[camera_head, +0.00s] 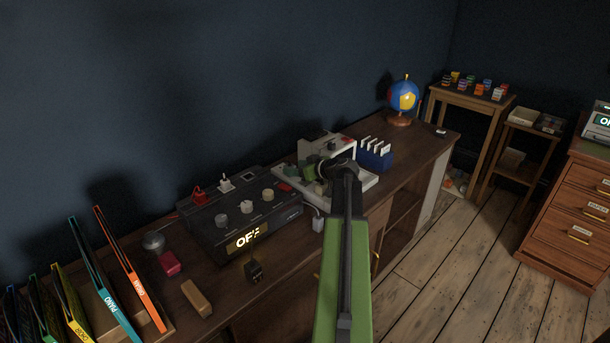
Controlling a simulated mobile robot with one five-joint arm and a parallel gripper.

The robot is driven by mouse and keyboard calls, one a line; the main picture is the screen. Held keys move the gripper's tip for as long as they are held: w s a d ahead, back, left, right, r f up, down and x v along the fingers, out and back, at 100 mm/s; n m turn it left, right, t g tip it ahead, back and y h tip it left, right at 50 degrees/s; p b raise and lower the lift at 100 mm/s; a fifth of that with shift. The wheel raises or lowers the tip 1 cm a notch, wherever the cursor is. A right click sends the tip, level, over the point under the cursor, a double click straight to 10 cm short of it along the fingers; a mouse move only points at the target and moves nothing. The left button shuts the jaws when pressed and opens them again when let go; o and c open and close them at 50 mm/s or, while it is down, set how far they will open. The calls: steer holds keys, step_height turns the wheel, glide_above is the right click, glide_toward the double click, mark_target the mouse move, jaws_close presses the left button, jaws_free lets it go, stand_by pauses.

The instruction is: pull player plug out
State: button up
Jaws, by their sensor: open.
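A black console (243,212) with knobs and a lit "OFF" display sits on the long wooden desk. A red plug-like piece (198,194) and a white plug-like piece (225,184) stand on its top at the back left. A small black plug-shaped block (255,271) is at the desk's front edge, below the display. A small white block (318,222) is beside the console's right end. I cannot tell which is the player plug. My green arm reaches up from the bottom; my gripper (311,170) is open over a white device (367,180), partly hiding it, right of the console.
A blue holder with white cards (374,159) and a globe (403,96) stand at right. Open wooden floor lies at lower right.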

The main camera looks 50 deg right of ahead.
steer(key=shift+w+f, duration=0.2)
steer(key=shift+w, duration=0.3)
steer(key=shift+c, duration=0.2)
jaws_close()
